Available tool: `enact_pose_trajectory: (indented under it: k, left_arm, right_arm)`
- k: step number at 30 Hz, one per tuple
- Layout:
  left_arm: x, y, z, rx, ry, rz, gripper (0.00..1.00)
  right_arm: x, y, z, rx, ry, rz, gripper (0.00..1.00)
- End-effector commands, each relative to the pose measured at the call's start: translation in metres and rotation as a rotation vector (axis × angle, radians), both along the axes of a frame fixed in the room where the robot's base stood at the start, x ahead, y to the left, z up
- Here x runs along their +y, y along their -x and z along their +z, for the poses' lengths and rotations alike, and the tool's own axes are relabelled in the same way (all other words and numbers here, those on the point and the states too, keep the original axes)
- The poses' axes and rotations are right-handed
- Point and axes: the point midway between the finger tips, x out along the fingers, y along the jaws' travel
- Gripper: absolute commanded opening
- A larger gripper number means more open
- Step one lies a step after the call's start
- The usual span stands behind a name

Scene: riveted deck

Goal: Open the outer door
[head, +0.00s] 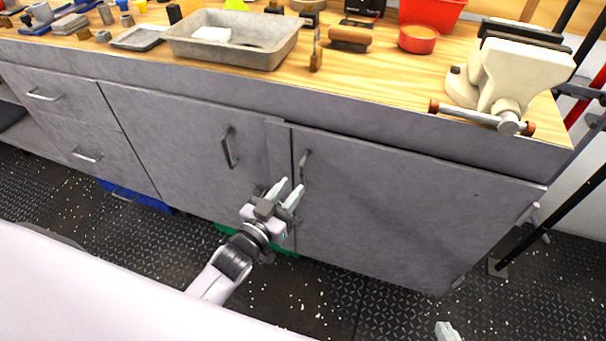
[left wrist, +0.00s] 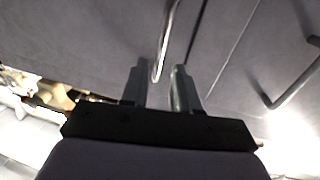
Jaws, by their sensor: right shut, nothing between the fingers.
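The grey right-hand cabinet door (head: 400,215) at the bench's outer end is shut. Its upright bar handle (head: 304,166) is near its left edge. My left gripper (head: 293,190) is open just in front of and below this handle in the head view. In the left wrist view, a bar handle (left wrist: 168,40) reaches down between the fingertips of my left gripper (left wrist: 160,80). I cannot tell whether they touch. My right gripper (head: 447,331) shows only as shut fingertips at the bottom edge of the head view.
The left cabinet door (head: 185,145) is shut and has its own handle (head: 229,148). A vise (head: 515,75) overhangs the bench's right front. A grey tray (head: 232,40) and tools stand on the wooden top. The riveted floor (head: 345,295) before the right door is mostly clear.

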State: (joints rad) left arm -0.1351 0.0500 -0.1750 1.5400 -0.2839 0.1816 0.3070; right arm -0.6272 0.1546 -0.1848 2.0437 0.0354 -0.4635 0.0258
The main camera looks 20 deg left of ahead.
Motion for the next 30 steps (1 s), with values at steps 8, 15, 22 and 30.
enact_pose_trajectory:
  k: [8,15,22,30]
  left_arm:
    - [-0.009,-0.038,0.000,-0.001,0.000,0.000,0.30]
    - [-0.013,-0.055,0.000,0.000,0.000,0.000,0.30]
    - [-0.013,-0.056,0.000,0.001,0.001,0.000,0.30]
    - [-0.013,-0.056,0.000,0.001,0.000,0.000,0.00]
  right_arm:
    - [0.001,0.006,-0.011,0.015,-0.001,0.000,0.00]
    - [0.001,0.007,-0.015,0.016,-0.003,-0.002,0.00]
    - [0.001,0.006,-0.014,0.013,-0.003,-0.003,0.00]
    - [0.001,0.003,-0.012,0.006,-0.004,-0.003,0.00]
